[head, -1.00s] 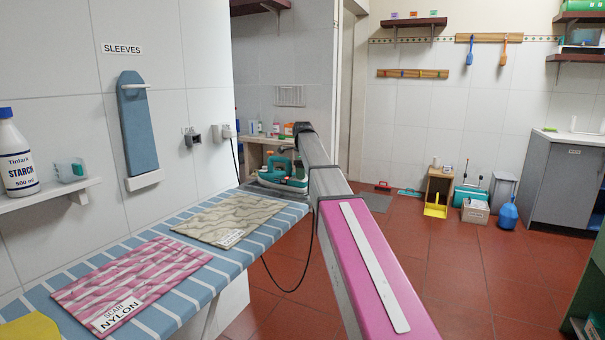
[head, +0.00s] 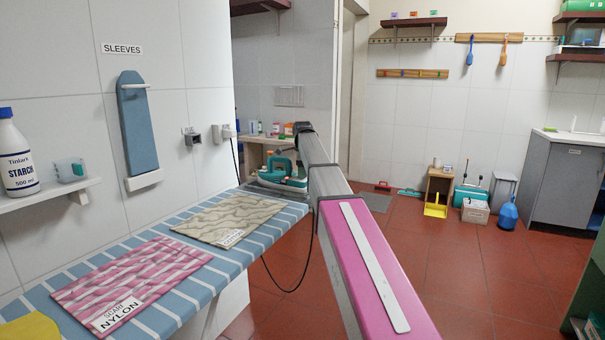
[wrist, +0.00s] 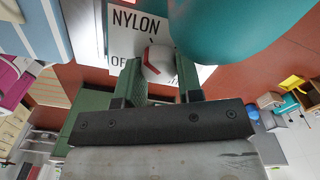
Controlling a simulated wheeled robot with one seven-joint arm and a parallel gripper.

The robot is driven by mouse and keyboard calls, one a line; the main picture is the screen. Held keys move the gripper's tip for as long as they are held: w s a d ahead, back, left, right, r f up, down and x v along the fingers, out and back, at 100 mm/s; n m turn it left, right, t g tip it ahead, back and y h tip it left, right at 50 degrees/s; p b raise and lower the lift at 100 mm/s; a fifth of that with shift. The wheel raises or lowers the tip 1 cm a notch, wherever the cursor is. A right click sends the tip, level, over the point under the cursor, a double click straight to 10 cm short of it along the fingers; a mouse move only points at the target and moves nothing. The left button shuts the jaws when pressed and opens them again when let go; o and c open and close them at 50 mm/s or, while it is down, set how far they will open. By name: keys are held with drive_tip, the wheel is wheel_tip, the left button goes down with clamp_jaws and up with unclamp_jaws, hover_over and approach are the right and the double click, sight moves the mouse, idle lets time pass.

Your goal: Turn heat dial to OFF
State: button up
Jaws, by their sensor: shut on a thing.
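The heat dial (wrist: 158,57) is a pale round knob with a red mark, on a white plate (wrist: 125,42) on the iron. The plate reads NYLON above the dial, with part of OFF showing at the lower left. My gripper (wrist: 160,70) has its two green fingers on either side of the dial, shut on it. A short dark mark sits at the dial's top, toward NYLON. The teal and white iron (head: 284,170) stands at the far end of the striped board in the head view. My arm hides the gripper and dial there.
The blue striped board (head: 165,312) carries a beige cloth (head: 228,217) and a pink cloth (head: 130,282) labelled NYLON. A cord (head: 303,275) hangs beside the board. Wall sockets (head: 193,137) are at the left. The red floor at right is mostly open.

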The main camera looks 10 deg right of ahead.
drive_tip(key=shift+n, duration=1.6)
drive_tip(key=shift+w, duration=0.1)
drive_tip(key=o, duration=0.9)
wheel_tip(320, 180, up, 11)
drive_tip(key=shift+f, duration=0.1)
